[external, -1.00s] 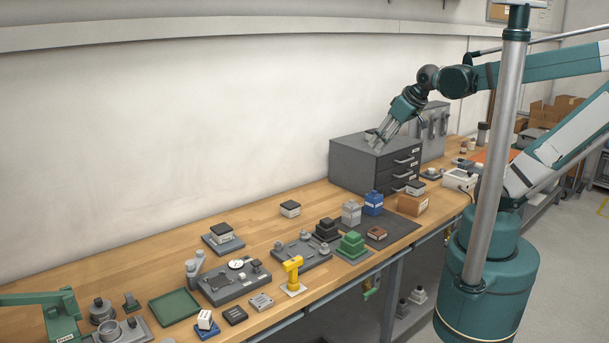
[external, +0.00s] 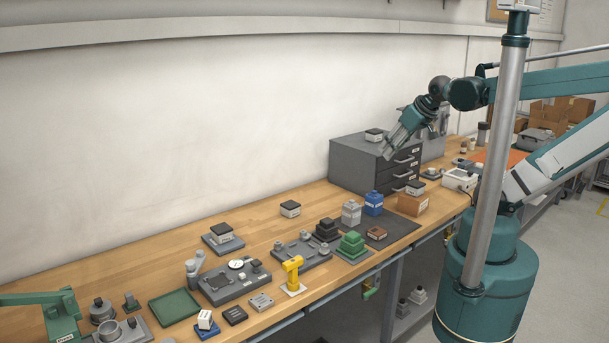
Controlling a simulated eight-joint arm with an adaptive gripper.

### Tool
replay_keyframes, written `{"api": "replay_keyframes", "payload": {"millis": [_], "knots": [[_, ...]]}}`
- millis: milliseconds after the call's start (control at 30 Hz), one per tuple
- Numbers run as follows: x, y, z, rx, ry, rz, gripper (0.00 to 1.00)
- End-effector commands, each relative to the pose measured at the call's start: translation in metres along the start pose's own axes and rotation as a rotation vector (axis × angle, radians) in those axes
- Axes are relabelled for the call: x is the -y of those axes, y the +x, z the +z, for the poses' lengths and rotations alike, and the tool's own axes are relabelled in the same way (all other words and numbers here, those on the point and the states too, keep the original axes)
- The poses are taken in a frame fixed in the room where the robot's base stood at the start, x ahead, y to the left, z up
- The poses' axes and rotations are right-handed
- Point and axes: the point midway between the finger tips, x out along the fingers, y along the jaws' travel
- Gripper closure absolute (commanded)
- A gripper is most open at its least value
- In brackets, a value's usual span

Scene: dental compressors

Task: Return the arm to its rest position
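My gripper (external: 390,152) hangs tilted down and to the left, in front of the upper right part of the grey drawer cabinet (external: 352,163). A small white block with a black top (external: 374,135) sits on the cabinet's top, left of and apart from my gripper. No object shows in the fingers. They are small and dark here, and I cannot tell how far apart they are. My arm reaches in from the right side, above the bench.
The wooden bench (external: 130,255) carries several parts and fixtures, a green tray (external: 174,307) and a yellow part (external: 292,272). The air above the bench's left is clear.

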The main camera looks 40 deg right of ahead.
Motion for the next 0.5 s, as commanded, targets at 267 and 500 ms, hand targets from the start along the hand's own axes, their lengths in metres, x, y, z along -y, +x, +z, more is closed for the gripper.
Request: {"api": "replay_keyframes", "payload": {"millis": [267, 500], "knots": [[0.0, 0.03, 0.022, 0.0, 0.0, 0.0, 0.67], [0.0, 0.039, 0.028, 0.0, 0.0, 0.0, 0.67]]}}
